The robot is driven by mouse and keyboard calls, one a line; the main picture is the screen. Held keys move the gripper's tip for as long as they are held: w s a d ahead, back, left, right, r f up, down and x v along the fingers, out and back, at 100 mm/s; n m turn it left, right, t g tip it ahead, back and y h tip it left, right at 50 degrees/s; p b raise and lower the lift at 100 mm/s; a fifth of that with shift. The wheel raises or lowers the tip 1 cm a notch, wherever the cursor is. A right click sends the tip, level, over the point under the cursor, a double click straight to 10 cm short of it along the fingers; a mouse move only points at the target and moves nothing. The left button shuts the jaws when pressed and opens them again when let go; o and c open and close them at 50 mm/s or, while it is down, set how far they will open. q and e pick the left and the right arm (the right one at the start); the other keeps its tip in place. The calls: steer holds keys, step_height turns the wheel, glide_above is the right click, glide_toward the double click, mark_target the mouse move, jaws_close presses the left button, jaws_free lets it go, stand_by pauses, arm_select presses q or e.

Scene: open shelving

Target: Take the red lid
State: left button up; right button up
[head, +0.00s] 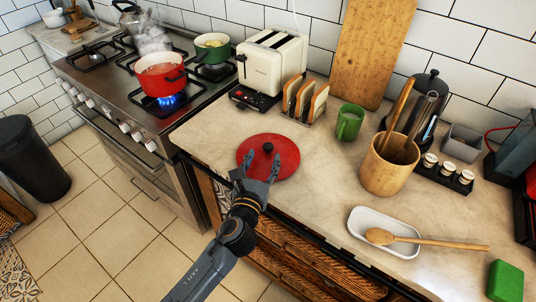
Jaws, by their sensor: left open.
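The red lid (288,153) lies flat on the pale countertop, near its front left corner. It is round and has a black knob in its middle. My left gripper (261,168) is open over the near part of the lid, with its fingers pointing toward the knob. The fingers hide a little of the near rim. I cannot tell whether they touch the lid. Nothing is between the fingers. My right gripper is out of view.
A red pot (160,80) steams over a lit blue flame on the stove, with a green pot (212,50) behind. A toast rack (304,103), toaster (272,65) and green mug (349,123) stand behind the lid. The utensil holder (389,168) is to the right.

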mark_target(267, 149)
arm_select(q)
steer(key=x, duration=0.4)
steer(key=shift+s+d+f, duration=0.1)
jaws_close()
